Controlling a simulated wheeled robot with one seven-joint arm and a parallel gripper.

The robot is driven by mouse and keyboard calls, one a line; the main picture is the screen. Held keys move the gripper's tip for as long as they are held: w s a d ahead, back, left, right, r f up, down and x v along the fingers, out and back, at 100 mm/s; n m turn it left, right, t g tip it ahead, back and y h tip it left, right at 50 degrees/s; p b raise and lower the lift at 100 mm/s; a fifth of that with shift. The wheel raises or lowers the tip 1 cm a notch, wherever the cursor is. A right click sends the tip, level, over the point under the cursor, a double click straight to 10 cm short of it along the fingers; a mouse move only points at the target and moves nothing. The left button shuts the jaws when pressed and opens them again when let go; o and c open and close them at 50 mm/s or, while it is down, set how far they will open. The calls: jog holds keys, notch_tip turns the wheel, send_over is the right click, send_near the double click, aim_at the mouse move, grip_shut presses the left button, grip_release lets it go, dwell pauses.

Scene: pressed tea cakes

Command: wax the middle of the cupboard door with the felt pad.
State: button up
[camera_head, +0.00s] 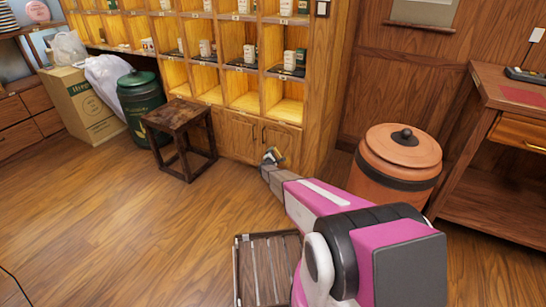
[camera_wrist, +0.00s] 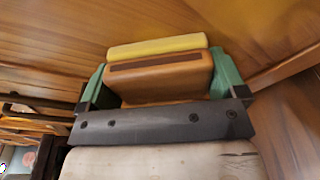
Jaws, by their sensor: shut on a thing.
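The felt pad (camera_wrist: 160,72) is a brown wooden block with a dark slot and a yellow felt face (camera_wrist: 157,46). My gripper (camera_wrist: 160,84) is shut on the block, with a green finger on each side. In the head view my gripper (camera_head: 271,161) and the pad (camera_head: 275,153) show small, in front of the low cupboard door (camera_head: 287,137) under the lit shelves. The door is shut, with a dark upright handle. The gripper hides its lower part. I cannot tell whether the felt touches the wood.
A dark wooden stool (camera_head: 178,115) stands left of the cupboard. A lidded terracotta jar (camera_head: 399,160) stands close to the right of my arm. A slatted crate (camera_head: 268,270) lies on the floor near me. A wooden desk (camera_head: 500,105) is at right. The floor at left is clear.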

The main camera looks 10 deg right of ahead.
aim_at(291, 154)
jog(key=shift+s+d, duration=0.95)
jog(key=shift+d, duration=0.1)
jog(key=shift+s+d, duration=0.7)
jog(key=shift+d, duration=0.4)
jog(key=shift+s+d, duration=0.75)
jog(key=shift+d, duration=0.4)
jog(key=shift+s+d, duration=0.7)
jog(key=shift+d, duration=0.4)
jog(key=shift+s+r, duration=0.1)
jog(key=shift+r, duration=1.2)
jog(key=shift+w+a, duration=0.6)
jog(key=shift+a, duration=0.35)
jog(key=shift+w+a, duration=0.6)
jog(key=shift+a, duration=0.3)
jog(key=shift+w+a, duration=1.25)
jog(key=shift+a, duration=0.3)
jog(key=shift+w+a, duration=1.2)
jog(key=shift+a, duration=0.3)
jog(key=shift+s, duration=0.1)
jog(key=shift+a+f+v, duration=0.15)
jog(key=shift+a+v, duration=0.05)
jog(key=shift+v, duration=1.25)
jog(key=shift+a+f+v, duration=0.1)
jog(key=shift+a+v, duration=0.05)
jog(key=shift+v, duration=1.3)
